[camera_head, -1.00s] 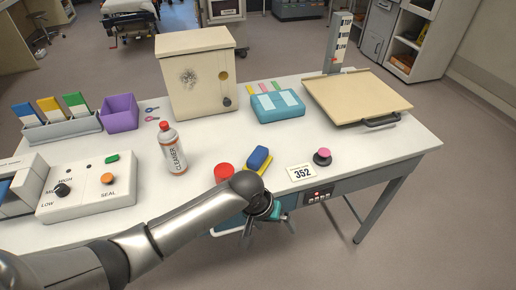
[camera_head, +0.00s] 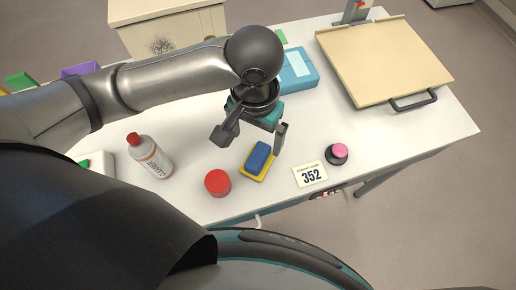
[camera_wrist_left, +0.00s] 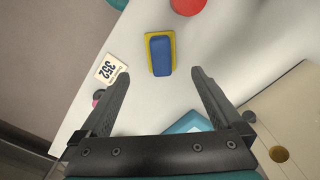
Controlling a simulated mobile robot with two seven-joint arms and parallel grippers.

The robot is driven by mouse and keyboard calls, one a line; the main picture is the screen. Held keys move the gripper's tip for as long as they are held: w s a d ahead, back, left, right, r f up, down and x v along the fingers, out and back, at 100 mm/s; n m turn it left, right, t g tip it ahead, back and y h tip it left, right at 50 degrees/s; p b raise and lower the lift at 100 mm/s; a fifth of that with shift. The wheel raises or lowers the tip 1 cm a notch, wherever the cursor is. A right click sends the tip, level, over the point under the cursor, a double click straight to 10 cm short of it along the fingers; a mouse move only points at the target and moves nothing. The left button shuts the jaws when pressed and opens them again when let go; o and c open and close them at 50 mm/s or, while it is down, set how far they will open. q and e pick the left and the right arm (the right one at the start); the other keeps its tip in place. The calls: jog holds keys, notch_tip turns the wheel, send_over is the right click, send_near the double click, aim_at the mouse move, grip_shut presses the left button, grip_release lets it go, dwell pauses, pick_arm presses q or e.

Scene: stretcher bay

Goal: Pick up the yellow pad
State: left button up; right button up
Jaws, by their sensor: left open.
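The yellow pad (camera_head: 268,174) lies flat on the white table. A blue block (camera_head: 258,156) lies on top of it and hides most of its surface, so only a yellow border shows. In the left wrist view the yellow pad (camera_wrist_left: 148,54) lies ahead of the fingertips, with the blue block (camera_wrist_left: 161,56) on it. My left gripper (camera_head: 251,137) is open and empty, above the table just behind the pad. It also shows in the left wrist view (camera_wrist_left: 160,72), its two fingers spread apart. My right gripper is in neither view.
A red round object (camera_head: 217,183) stands left of the pad, and a cleaner bottle (camera_head: 150,156) farther left. A card reading 352 (camera_head: 311,174) and a pink-topped knob (camera_head: 338,152) are to the right. A teal case (camera_head: 299,73) and a beige board (camera_head: 385,60) lie behind.

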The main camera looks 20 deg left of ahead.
aim_at(256, 159)
pick_arm(q)
notch_tip(256, 159, down, 7)
jog(key=shift+s+b, duration=0.1)
jog(key=shift+b, duration=0.65)
jog(key=shift+f, duration=0.45)
jog(key=f+b, duration=0.1)
jog(key=f, duration=0.4)
jog(key=shift+w, duration=0.2)
jog(key=c, duration=1.4)
jog(key=shift+o, duration=0.2)
notch_tip(256, 159, up, 20)
jog(key=p, duration=0.5)
